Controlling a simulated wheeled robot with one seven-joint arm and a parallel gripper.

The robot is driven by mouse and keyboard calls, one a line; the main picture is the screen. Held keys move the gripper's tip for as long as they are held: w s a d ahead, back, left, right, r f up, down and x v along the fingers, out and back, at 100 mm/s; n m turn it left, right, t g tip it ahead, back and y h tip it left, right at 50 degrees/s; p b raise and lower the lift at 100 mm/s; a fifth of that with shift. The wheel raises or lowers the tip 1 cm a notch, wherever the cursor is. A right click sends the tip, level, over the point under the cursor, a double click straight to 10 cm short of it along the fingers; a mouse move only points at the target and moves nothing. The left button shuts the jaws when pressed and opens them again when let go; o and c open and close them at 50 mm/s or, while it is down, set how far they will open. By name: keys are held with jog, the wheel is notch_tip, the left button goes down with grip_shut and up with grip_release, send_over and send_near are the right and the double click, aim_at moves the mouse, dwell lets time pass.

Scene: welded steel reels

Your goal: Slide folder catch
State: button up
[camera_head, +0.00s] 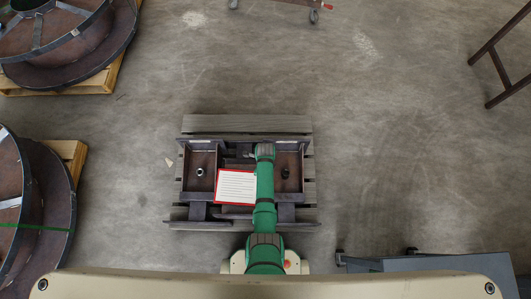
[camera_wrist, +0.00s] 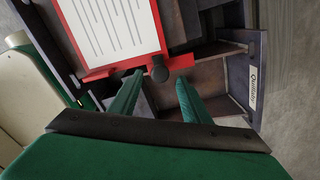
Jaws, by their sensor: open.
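The folder (camera_head: 235,187) is a red-bordered panel with a white lined page, lying on a dark steel frame in the head view. In the wrist view the folder (camera_wrist: 112,25) fills the upper left. Along its lower edge runs a red strip (camera_wrist: 181,63) with a dark round knob (camera_wrist: 159,73), which looks like the catch. My gripper (camera_wrist: 161,82) is open, with its two green fingers apart on either side of the knob. I cannot tell whether either finger touches it. In the head view my green arm covers the folder's right edge, and the fingers are not clear.
The steel frame (camera_head: 200,212) has box-like pockets on both sides and rests on a grey slatted pallet (camera_head: 247,123). Large steel reels (camera_head: 62,200) stand at left. A grey cart (camera_head: 430,263) is at lower right. Open concrete floor lies right of the pallet.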

jog(key=shift+r, duration=2.4)
